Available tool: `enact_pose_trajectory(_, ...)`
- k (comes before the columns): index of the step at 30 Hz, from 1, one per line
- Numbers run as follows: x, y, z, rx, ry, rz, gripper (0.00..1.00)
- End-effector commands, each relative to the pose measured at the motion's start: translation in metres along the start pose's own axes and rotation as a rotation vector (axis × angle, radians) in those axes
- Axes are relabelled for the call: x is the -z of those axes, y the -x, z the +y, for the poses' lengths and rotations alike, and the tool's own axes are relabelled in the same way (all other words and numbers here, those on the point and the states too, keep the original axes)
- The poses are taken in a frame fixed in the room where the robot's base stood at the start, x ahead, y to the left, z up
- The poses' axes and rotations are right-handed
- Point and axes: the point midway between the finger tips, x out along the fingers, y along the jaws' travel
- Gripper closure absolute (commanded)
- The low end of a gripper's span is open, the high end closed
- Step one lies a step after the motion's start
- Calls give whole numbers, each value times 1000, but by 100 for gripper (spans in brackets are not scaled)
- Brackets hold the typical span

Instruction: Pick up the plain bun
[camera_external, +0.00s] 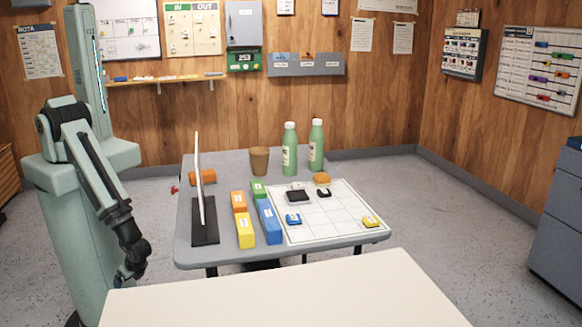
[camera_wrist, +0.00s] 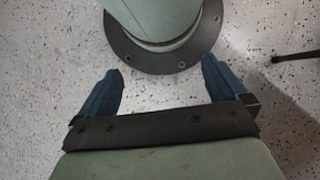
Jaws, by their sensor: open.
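An orange-tan rounded item (camera_external: 322,179) lies at the back of the white gridded sheet (camera_external: 345,217) on the grey table; it may be the plain bun, but it is too small to be sure. My gripper (camera_external: 126,276) hangs low at the left, off the table and well apart from that item. In the wrist view, my gripper (camera_wrist: 162,70) shows two blue fingers spread wide with nothing between them. Only floor and my own base lie beyond them.
An upright thin panel (camera_external: 200,185) stands at the table's left on a black foot. Coloured blocks (camera_external: 246,230) sit beside it. A brown cup (camera_external: 259,161) and two green bottles (camera_external: 290,150) stand at the back. A cream surface (camera_external: 285,293) fills the front.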

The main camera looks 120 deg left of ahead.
Motion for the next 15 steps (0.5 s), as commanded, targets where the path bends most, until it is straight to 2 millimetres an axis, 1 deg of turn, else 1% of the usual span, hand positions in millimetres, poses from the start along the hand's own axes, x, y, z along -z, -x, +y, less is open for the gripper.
enact_pose_trajectory(1,0,0,0,0,0,0,6)
enact_pose_trajectory(3,0,0,0,0,0,0,11)
enact_pose_trajectory(10,2,0,0,1,-3,3,11)
enact_pose_trajectory(13,14,5,4,9,-26,25,11)
enact_pose_trajectory(14,20,8,6,13,-39,38,11)
enact_pose_trajectory(15,31,12,9,21,-63,59,11)
